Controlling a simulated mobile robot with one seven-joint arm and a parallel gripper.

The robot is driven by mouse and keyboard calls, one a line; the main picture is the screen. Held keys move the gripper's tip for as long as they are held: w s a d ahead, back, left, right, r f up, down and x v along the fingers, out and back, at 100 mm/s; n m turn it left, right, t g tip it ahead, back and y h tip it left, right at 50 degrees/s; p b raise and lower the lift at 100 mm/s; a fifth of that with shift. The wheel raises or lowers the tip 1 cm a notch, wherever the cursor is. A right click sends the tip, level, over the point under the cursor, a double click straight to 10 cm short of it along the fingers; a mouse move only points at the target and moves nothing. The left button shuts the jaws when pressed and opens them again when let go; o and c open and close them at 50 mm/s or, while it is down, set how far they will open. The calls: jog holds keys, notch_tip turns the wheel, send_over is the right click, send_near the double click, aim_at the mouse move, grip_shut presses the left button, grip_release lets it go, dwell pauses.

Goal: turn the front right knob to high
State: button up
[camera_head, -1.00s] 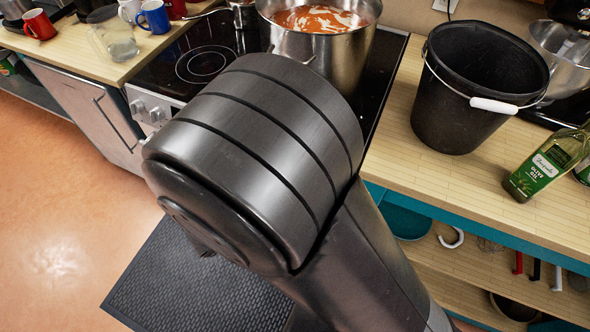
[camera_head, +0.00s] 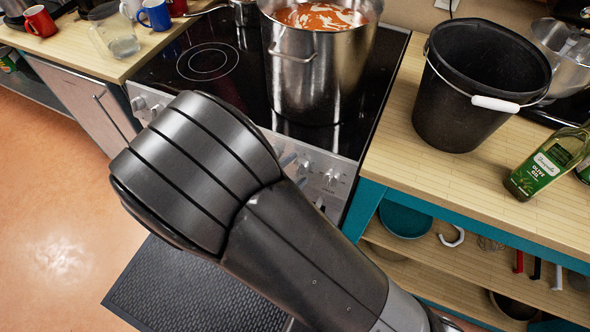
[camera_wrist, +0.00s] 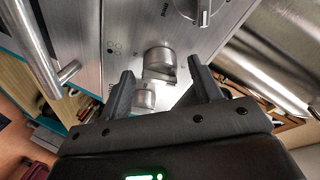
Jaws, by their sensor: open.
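In the head view the stove's front panel shows silver knobs (camera_head: 331,179) at its right end, partly behind my arm. In the wrist view the panel appears close up and turned. One silver knob (camera_wrist: 159,58) lies between and just beyond the fingertips of my gripper (camera_wrist: 161,70). A second knob (camera_wrist: 143,96) sits lower, between the fingers, and a third (camera_wrist: 200,9) is at the top edge. My gripper is open and holds nothing; I cannot tell whether a finger touches a knob. Which knob is the front right one is not readable. My gripper is hidden in the head view.
A large steel pot (camera_head: 318,70) of orange soup stands on the black glass cooktop (camera_head: 180,70). A metal bar handle (camera_wrist: 45,60) is at the left in the wrist view.

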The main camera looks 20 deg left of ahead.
jog(key=shift+w+f, duration=0.1)
jog(key=shift+w, duration=0.15)
jog(key=shift+c, duration=0.6)
jog(key=c, duration=0.8)
jog(key=shift+c, duration=0.2)
